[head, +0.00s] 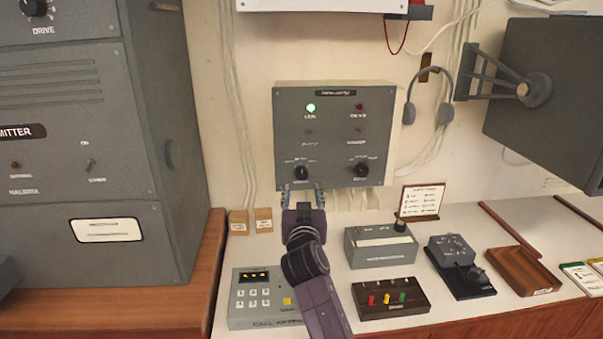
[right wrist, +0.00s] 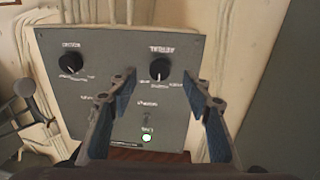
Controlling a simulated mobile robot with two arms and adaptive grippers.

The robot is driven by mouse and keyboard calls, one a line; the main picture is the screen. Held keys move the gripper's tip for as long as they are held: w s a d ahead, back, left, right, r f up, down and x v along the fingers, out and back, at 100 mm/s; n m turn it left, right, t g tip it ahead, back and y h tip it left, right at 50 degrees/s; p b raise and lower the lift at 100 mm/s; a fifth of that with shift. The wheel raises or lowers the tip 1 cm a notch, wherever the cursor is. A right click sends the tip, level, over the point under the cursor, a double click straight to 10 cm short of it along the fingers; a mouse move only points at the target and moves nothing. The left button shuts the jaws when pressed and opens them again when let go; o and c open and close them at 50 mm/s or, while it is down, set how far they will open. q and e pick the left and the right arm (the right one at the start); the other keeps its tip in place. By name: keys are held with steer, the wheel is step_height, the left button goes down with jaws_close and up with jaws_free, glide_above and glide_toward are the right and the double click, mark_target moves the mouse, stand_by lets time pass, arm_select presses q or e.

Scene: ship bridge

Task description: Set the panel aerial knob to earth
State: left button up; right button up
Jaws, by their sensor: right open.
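A grey panel (head: 335,125) hangs on the wall, with two black knobs along its lower edge. The left knob (head: 302,171) is just above my right gripper (head: 302,191) in the head view. The right knob (head: 361,170) stands apart from it. The right wrist view shows the panel upside down. There the left knob (right wrist: 160,69) lies between the tips of my open right gripper (right wrist: 160,79), with space on both sides. The other knob (right wrist: 70,63) is outside the fingers. The lettering is too small to read surely, and the pointer setting is unclear. My left gripper is not in view.
A green lamp (head: 311,108) glows on the panel. A headset (head: 430,97) hangs to its right. Below, a keypad box (head: 262,297), a grey box (head: 381,247) and a switch box (head: 391,298) stand on the white counter (head: 330,222). A large grey cabinet (head: 90,160) is at left.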

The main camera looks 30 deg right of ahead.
mark_target(302, 176)
steer(key=shift+w+d+r+p, duration=0.3)
steer(key=shift+w, duration=0.3)
steer(key=shift+w+d+r+p, duration=0.25)
steer(key=shift+w+r, duration=0.05)
steer(key=shift+w, duration=0.3)
steer(key=x, duration=0.2)
steer(key=shift+w+d+f, duration=0.15)
steer(key=shift+w+f, duration=0.1)
steer(key=shift+w, duration=0.05)
steer(key=shift+w+d, duration=0.2)
steer(key=shift+w, duration=0.25)
steer(key=shift+c, duration=1.2)
steer(key=c, duration=0.9)
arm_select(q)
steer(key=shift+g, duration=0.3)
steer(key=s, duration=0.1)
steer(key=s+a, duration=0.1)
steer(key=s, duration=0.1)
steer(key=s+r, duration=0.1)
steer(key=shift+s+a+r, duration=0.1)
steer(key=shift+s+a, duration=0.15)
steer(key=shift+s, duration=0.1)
